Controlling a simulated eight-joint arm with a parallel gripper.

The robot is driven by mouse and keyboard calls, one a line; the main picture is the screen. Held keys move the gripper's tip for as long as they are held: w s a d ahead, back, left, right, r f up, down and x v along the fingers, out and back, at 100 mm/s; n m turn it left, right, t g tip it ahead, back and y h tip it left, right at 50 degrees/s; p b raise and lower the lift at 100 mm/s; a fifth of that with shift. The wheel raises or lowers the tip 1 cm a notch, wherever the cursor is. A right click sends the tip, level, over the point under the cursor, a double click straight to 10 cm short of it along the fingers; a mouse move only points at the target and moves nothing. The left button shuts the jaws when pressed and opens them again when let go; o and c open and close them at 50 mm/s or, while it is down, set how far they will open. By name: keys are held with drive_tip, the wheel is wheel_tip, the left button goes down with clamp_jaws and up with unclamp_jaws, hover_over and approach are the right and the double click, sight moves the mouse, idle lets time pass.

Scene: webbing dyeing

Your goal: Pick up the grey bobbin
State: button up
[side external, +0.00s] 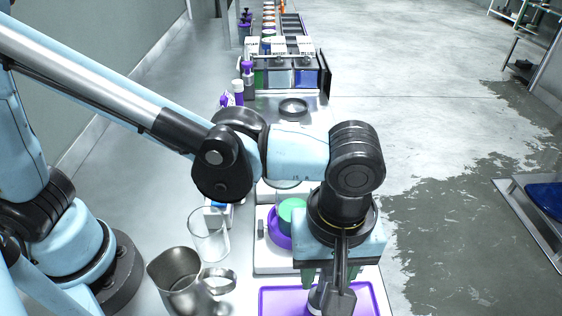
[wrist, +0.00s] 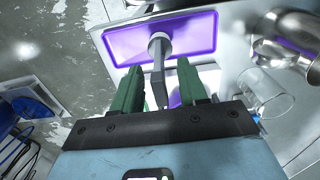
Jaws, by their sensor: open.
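The grey bobbin (wrist: 157,42) shows in the wrist view as a pale rounded end over the purple tray (wrist: 194,39), beyond my fingertips. In the side external view a pale grey part, likely the bobbin (side external: 315,300), shows at the tray (side external: 270,298), mostly hidden by my gripper (side external: 332,280). My gripper, with two green fingers, also shows in the wrist view (wrist: 158,85). Its fingers are apart. A dark grey bar lies between them in the picture, running towards the bobbin; I cannot tell whether it touches either.
A metal pitcher (side external: 180,278) and a clear beaker (side external: 206,238) stand left of the tray. A green and purple item (side external: 290,212) sits on a white device behind my gripper. A rack (side external: 283,72) and bottles stand farther back. Open floor lies right.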

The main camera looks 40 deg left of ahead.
drive_tip(key=shift+f, duration=0.45)
clamp_jaws()
drive_tip(key=shift+r, duration=0.2)
